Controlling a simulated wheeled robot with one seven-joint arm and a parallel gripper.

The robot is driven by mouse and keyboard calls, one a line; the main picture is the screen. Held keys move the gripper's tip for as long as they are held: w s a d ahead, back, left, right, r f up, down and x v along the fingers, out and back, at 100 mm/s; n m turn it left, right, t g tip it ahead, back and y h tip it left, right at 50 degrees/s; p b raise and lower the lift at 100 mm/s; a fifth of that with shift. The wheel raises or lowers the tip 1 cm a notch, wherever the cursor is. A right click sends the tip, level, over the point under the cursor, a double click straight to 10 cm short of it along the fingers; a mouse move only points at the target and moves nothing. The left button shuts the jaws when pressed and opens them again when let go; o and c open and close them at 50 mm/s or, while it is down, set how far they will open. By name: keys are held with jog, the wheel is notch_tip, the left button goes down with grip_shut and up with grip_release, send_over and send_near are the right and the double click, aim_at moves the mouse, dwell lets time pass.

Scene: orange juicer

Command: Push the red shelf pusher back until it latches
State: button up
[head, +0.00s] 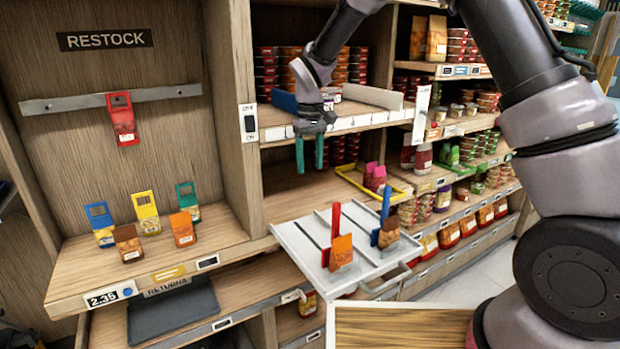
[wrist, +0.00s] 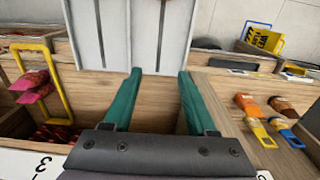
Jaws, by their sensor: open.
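The red shelf pusher (head: 335,222) stands upright on a pale grey slotted tray (head: 292,240), with an orange pouch (head: 342,250) in front of it. A blue pusher (head: 385,200) stands to its right with a brown pouch (head: 389,234) in front. My gripper (head: 310,168) points down with green fingers apart and empty, above and behind the tray in the head view. In the wrist view my gripper (wrist: 157,75) is open, with part of the tray (wrist: 113,40) beyond its fingertips. The red pusher cannot be made out clearly there.
Coloured clips and pouches stand on the left shelf (head: 95,265). A red clip (head: 122,120) hangs on the rail under the RESTOCK sign.

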jog(key=shift+r, duration=0.6)
